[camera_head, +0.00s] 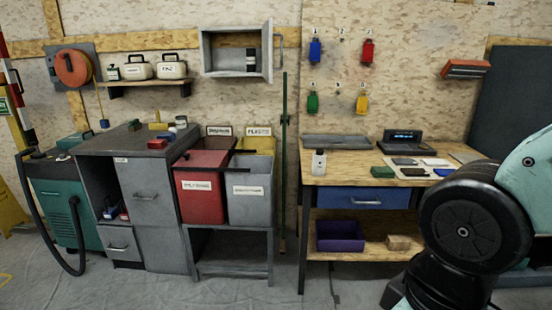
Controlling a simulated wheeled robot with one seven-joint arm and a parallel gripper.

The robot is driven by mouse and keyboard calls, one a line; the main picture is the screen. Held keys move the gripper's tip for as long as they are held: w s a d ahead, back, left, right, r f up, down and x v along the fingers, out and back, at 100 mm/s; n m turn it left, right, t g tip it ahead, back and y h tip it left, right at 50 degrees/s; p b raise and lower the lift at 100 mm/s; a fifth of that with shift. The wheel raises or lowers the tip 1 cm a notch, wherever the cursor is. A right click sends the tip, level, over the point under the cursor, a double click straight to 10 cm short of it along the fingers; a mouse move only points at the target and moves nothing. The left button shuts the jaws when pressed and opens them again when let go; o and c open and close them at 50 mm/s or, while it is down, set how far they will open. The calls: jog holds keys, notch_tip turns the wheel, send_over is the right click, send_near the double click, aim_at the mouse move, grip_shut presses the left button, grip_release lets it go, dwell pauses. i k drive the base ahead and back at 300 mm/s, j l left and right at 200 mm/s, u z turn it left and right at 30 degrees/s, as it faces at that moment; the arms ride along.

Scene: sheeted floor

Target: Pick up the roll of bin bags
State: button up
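A dark upright cylinder with a pale band (251,60) stands inside the open wall cabinet (223,71), at its right side. It may be the roll of bin bags, but it is too small to tell for sure. No other thing in view clearly looks like such a roll. Part of my arm fills the lower right of the head view. My gripper is not in view.
The sheeted floor in front is clear.

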aim_at(251, 53)
jog(key=i+u, duration=0.4)
jog(key=i, duration=0.3)
jog(key=i+l+u, duration=0.15)
jog(key=i+u, duration=0.25)
jog(key=i, duration=0.25)
jog(key=i+j, duration=0.15)
jog(key=i, duration=0.3)
jog(key=i+j, duration=0.15)
jog(key=i, duration=0.35)
jog(key=z, duration=0.05)
